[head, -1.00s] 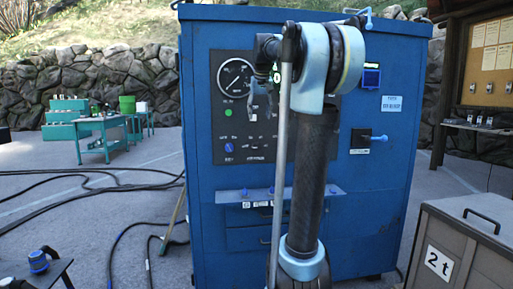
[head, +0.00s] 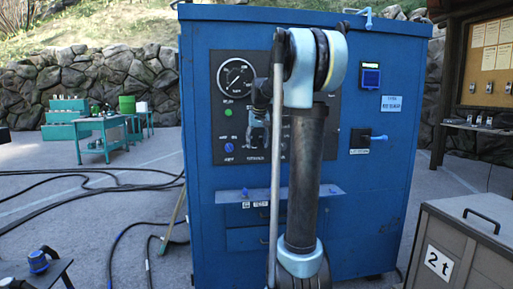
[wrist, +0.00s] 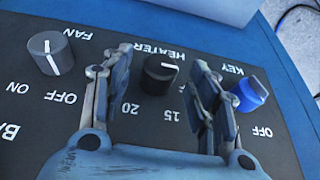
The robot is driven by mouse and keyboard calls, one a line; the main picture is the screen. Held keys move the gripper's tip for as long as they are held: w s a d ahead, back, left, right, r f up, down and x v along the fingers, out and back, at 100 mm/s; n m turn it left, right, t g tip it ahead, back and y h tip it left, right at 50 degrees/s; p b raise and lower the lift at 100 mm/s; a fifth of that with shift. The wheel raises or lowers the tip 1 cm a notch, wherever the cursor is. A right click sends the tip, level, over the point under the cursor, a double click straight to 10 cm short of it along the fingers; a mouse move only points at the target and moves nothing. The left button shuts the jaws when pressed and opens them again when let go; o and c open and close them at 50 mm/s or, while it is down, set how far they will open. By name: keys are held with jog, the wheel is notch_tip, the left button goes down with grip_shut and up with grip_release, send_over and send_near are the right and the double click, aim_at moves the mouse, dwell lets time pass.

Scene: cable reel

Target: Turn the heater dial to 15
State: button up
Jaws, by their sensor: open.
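The heater dial (wrist: 157,80) is a black round knob with a short white pointer line, in the middle of the wrist view. It sits under the upside-down HEATER label, with 20 at its lower left and 15 at its lower right. The white line lies on its upper right side, not towards either number. My gripper (wrist: 161,72) is open, with one finger on each side of the dial; I cannot tell whether they touch it. In the head view my gripper (head: 258,122) is before the panel's lower half, and the dial cannot be made out.
The grey fan knob (wrist: 50,53) is left of my gripper and the blue key knob (wrist: 250,92) is close by the right finger. A gauge (head: 236,75) is higher on the blue cabinet (head: 385,200). A shelf (head: 235,195) juts out below the panel.

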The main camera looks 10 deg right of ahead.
jog(key=shift+x, duration=0.9)
jog(key=c, duration=1.1)
jog(key=shift+o, duration=0.2)
